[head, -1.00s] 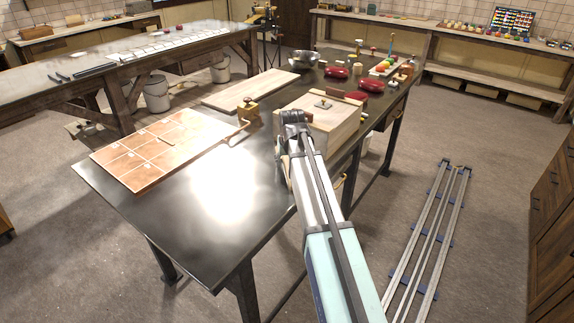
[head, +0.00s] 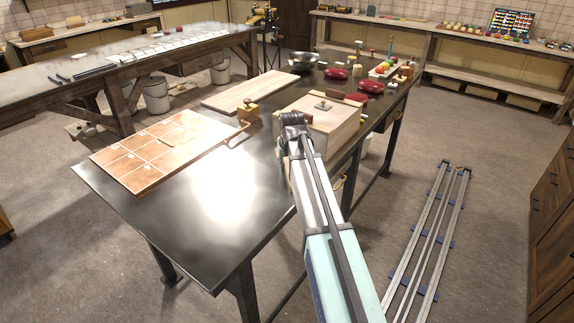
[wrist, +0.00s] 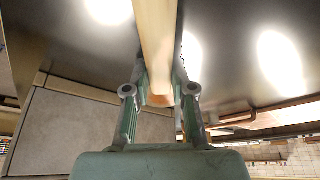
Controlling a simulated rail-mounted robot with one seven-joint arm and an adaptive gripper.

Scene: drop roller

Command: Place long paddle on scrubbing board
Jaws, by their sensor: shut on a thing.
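A long pale wooden piece, likely the long paddle (wrist: 155,40), lies between the two fingers of my gripper (wrist: 160,100) in the wrist view. It runs up past the top edge of that view, so its far end is hidden. In the head view my gripper (head: 292,122) is beside the front left of a wooden box, and the held piece is hidden there. A plain pale board (head: 250,90) lies flat on the dark table. A square-patterned reddish-brown board (head: 165,150) lies at the table's left. I cannot tell which is the scrubbing board.
The lidded wooden box (head: 335,125) stands close to my gripper. A brass-coloured block (head: 248,111) with a bent rod sits between the boards. A metal bowl (head: 303,62) and red objects (head: 371,87) are farther back. The dark table's front (head: 220,225) is clear.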

